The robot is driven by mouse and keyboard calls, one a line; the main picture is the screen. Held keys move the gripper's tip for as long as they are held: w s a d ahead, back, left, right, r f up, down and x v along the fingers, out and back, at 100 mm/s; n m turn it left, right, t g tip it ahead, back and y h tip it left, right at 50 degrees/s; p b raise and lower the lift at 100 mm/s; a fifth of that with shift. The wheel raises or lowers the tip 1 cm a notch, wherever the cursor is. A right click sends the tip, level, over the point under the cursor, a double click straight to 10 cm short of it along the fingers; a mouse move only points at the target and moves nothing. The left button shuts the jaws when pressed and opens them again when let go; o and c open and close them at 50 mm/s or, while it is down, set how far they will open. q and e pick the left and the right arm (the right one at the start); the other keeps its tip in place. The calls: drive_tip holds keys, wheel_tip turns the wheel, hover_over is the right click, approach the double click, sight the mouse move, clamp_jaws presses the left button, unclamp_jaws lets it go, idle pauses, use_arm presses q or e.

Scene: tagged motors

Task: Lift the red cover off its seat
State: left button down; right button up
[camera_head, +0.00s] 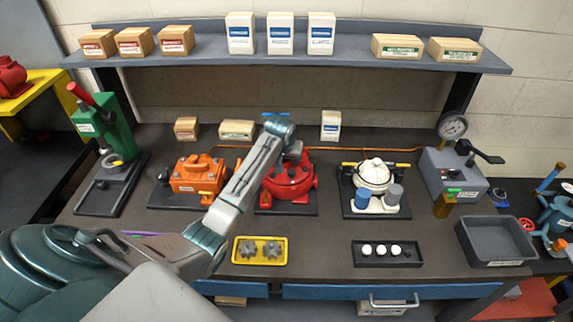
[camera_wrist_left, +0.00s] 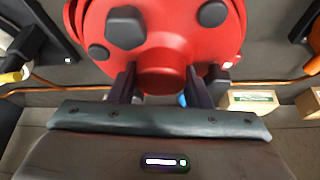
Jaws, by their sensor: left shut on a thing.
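The red cover (camera_head: 290,178) sits on a red motor on a black base plate (camera_head: 287,208) in the middle of the bench. My left arm reaches across to it from the lower left. In the left wrist view the red cover (camera_wrist_left: 175,35) fills the top, with a dark hexagonal knob on it. My left gripper (camera_wrist_left: 160,85) has its two dark fingers on either side of a round red boss of the cover, shut on it. The seat under the cover is hidden. My right gripper is not in view.
An orange motor (camera_head: 198,177) stands left and a white motor (camera_head: 373,180) right. A yellow tray with gears (camera_head: 236,257), a black tray with white knobs (camera_head: 388,261) and an empty grey bin (camera_head: 490,255) lie in front. A shelf (camera_head: 350,52) with boxes runs behind.

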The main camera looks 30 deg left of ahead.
use_arm(q)
drive_tip(key=shift+w+r, duration=0.1)
drive_tip(key=shift+r, duration=0.15)
drive_tip(key=shift+a+r+b, duration=0.1)
drive_tip(key=shift+r+b, duration=0.6)
drive_tip(key=shift+b, duration=0.1)
drive_tip(key=shift+r+b, duration=0.6)
drive_tip(key=shift+r, duration=0.25)
drive_tip(key=s+d+r, duration=0.2)
drive_tip(key=s, duration=0.5)
drive_tip(key=s+d+r, duration=0.2)
drive_tip(key=s, duration=0.6)
drive_tip(key=shift+s+d+r, duration=0.2)
drive_tip(key=shift+d+r, duration=0.1)
drive_tip(key=shift+d, duration=0.1)
drive_tip(key=shift+f+b, duration=0.1)
drive_tip(key=shift+b, duration=0.2)
